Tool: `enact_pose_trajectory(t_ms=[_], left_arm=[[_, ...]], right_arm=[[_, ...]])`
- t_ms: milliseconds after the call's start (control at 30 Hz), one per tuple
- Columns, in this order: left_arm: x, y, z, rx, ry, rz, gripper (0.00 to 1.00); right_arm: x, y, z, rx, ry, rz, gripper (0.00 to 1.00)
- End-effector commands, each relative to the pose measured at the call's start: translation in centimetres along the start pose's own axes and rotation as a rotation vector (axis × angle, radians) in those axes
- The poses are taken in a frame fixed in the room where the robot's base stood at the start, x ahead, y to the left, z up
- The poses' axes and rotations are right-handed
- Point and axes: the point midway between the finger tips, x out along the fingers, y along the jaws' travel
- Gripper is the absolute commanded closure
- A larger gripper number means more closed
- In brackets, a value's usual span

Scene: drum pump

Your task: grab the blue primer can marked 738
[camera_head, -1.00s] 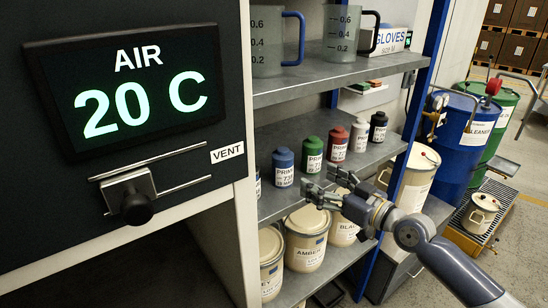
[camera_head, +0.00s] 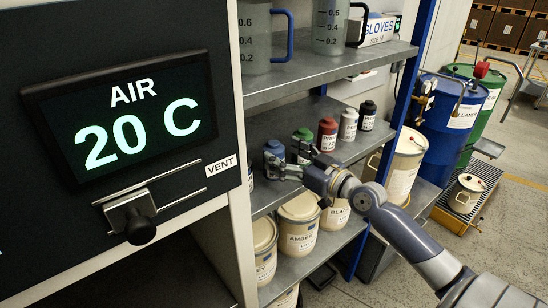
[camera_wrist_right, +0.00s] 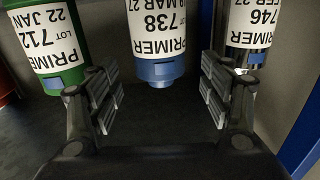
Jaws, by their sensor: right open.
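The blue primer can (camera_head: 274,149) stands on the middle shelf, partly hidden by my right gripper (camera_head: 288,168) in the head view. In the right wrist view, which shows the cans upside down, the blue can (camera_wrist_right: 157,40) reads PRIMER, LOT 738. My right gripper (camera_wrist_right: 160,92) is open, with one finger to each side of the blue can's line. Gaps show on both sides, and neither finger appears to touch it. My left gripper is not in view.
A green can marked 712 (camera_wrist_right: 48,40) and a can marked 746 (camera_wrist_right: 248,40) stand close on either side. Red (camera_head: 327,134), white (camera_head: 348,124) and black (camera_head: 368,115) cans stand farther right. The upper shelf (camera_head: 330,72) with jugs is above; a blue rack post (camera_head: 408,85) is right.

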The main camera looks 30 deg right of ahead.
Motion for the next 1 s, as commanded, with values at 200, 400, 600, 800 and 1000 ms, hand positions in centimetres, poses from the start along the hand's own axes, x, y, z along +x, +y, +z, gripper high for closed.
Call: enact_pose_trajectory(t_ms=[200,400,600,800,1000], left_arm=[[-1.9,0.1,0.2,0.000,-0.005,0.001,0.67],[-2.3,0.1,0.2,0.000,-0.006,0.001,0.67],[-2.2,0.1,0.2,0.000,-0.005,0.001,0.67],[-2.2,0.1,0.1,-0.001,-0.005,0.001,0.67],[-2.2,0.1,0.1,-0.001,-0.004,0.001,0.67]], right_arm=[[2.8,0.1,-0.4,0.002,0.002,0.001,0.28],[4.0,0.0,-0.2,0.001,0.001,-0.001,0.28],[4.0,0.0,0.0,0.000,0.000,-0.001,0.28],[4.0,0.0,-0.1,0.000,0.000,-0.001,0.64],[4.0,0.0,-0.2,-0.001,0.003,0.000,0.86]])
